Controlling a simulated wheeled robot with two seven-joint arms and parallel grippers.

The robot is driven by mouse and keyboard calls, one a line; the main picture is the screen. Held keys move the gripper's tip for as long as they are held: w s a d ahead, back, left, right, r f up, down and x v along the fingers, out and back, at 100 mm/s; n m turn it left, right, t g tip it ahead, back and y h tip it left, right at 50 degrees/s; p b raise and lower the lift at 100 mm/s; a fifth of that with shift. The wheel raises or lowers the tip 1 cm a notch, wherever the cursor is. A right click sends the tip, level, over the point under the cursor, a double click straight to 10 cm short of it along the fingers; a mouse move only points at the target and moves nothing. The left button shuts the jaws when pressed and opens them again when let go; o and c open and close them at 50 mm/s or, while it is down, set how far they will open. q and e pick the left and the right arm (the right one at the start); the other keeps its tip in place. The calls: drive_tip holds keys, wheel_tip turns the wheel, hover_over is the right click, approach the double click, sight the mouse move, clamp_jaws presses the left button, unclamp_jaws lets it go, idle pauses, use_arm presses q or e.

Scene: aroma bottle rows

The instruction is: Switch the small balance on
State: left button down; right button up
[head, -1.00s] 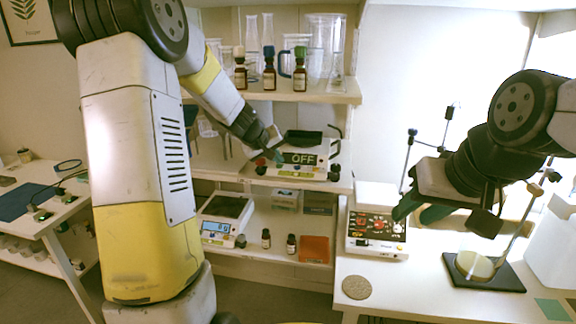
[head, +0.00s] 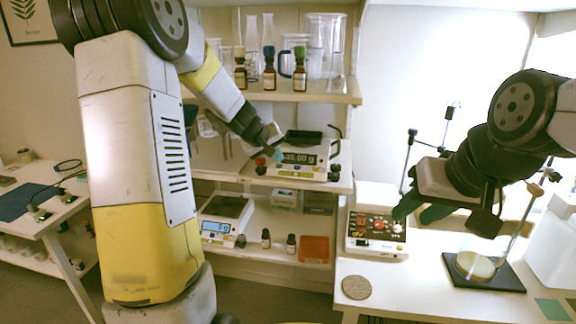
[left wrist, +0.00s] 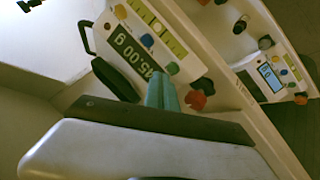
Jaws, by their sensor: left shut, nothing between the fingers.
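A white balance (head: 312,164) with a black pan stands on the middle shelf. Its dark display (head: 299,158) is lit and reads about 45.00 g; the display also shows in the left wrist view (left wrist: 137,53). My left gripper (head: 275,154) is shut and empty at the left end of its front panel. Another balance (head: 226,217) with a blue lit display stands on the lower shelf. My right gripper (head: 421,210) is open and empty above the right bench.
Brown bottles (head: 269,70) and glassware stand on the top shelf. Small bottles (head: 278,241) and an orange-red tray (head: 315,248) are on the lower shelf. A white device with knobs (head: 377,243) and a dark plate holding a dish (head: 500,282) stand on the right bench.

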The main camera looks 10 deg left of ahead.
sight(277, 168)
use_arm(q)
drive_tip(key=shift+r, duration=3)
